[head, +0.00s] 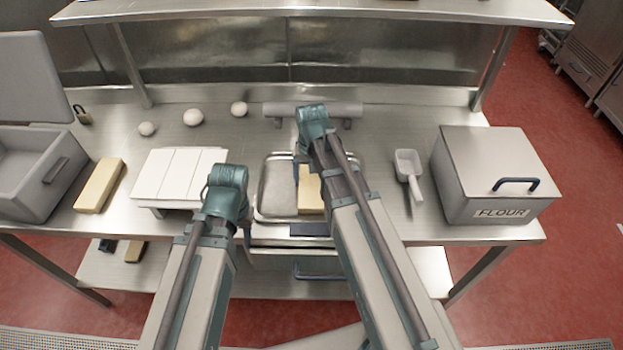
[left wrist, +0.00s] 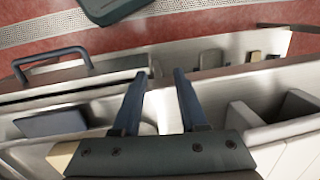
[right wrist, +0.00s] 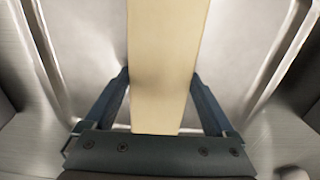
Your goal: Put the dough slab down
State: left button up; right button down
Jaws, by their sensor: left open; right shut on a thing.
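The dough slab (head: 309,190) is a pale tan block, partly hidden by my right arm in the head view. It lies over the shallow metal tray (head: 262,207); I cannot tell whether it touches the tray floor. In the right wrist view the slab (right wrist: 165,60) runs lengthwise between the fingers of my right gripper (right wrist: 161,74), which is shut on it. My left gripper (left wrist: 154,75) is open and empty near the table's front edge.
A white slatted board (head: 180,172), another tan block (head: 100,185) and a grey bin (head: 40,170) are left. A scoop (head: 408,170) and flour box (head: 490,180) are right.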

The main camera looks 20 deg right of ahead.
aim_at(312, 180)
grip_release()
jog(key=shift+r, duration=0.1)
notch_tip(312, 180, up, 12)
jog(key=p, duration=1.3)
jog(key=s+a+n+h, duration=0.1)
jog(key=s+a+n, duration=0.6)
jog(key=s+a, duration=0.3)
jog(key=s, duration=0.4)
jog(key=shift+s+a, duration=0.15)
jog(key=shift+a, duration=0.1)
jog(key=shift+b, duration=0.3)
notch_tip(312, 180, down, 6)
jog(key=b, duration=0.6)
